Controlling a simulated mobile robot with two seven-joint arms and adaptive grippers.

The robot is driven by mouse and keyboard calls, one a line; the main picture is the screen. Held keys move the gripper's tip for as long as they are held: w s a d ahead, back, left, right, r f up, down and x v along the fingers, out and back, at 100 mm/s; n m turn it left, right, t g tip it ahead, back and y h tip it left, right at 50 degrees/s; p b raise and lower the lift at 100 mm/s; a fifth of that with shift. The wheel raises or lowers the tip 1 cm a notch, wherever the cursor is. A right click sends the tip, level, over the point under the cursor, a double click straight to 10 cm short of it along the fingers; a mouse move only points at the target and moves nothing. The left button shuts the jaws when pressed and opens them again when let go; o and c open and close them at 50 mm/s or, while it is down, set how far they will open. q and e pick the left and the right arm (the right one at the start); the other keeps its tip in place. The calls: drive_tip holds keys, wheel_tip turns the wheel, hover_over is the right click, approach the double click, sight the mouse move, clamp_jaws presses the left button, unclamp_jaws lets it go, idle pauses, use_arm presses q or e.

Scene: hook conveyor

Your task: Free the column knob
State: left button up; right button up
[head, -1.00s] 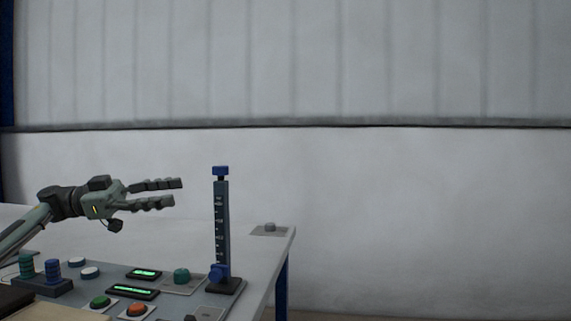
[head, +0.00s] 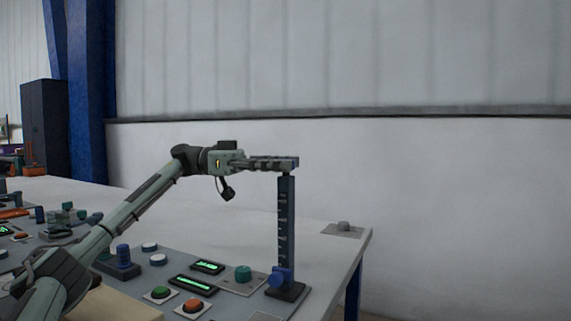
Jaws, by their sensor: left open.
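The column (head: 286,225) is a dark upright post with scale marks, standing on a dark base near the table's right end. A blue knob (head: 281,278) sits low on it, just above the base. The blue cap at its top is mostly hidden by my left gripper (head: 290,163). The left gripper is open, level and pointing right, with its fingers at the height of the column's top. The fingers overlap in this view, so I cannot tell whether they touch the cap. My right gripper is not in view.
Left of the column are a teal knob (head: 243,273), green displays (head: 193,284), a green button (head: 160,293) and an orange-red button (head: 193,306). A grey plate with a small knob (head: 344,226) lies at the table's right corner.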

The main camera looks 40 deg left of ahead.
use_arm(q)
drive_tip(key=shift+w+d, duration=0.15)
drive_tip(key=shift+d, duration=0.1)
drive_tip(key=shift+c, duration=0.4)
drive_tip(key=c, duration=1.1)
drive_tip(key=shift+c, duration=0.2)
drive_tip(key=shift+f, duration=0.1)
